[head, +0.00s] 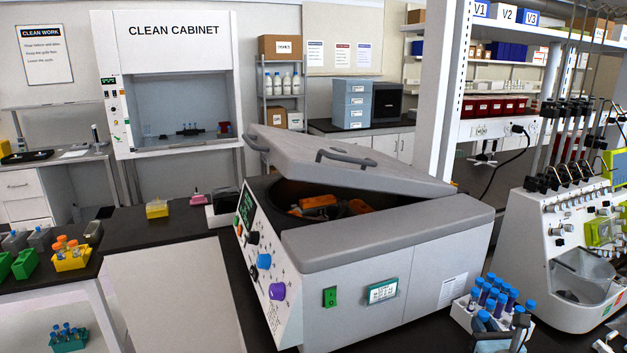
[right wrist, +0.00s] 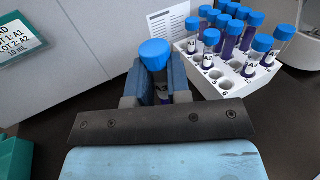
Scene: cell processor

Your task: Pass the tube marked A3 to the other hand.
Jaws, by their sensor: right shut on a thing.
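My right gripper (head: 501,333) is at the bottom right of the head view, in front of the white tube rack (head: 463,316). In the right wrist view the gripper (right wrist: 155,82) is shut on a tube with a blue cap (right wrist: 154,53). The cap stands above the fingers, and the tube's body is mostly hidden between them. Its mark cannot be read, so I cannot confirm that it is A3. The held tube is beside the rack (right wrist: 240,88), to its left in the wrist view. My left gripper is not in view.
Several blue-capped tubes (right wrist: 262,43) stand in the rack, with empty holes at its near side. A large grey centrifuge (head: 390,235) with a partly raised lid (head: 345,160) stands left of the rack. A white machine (head: 550,250) stands at right.

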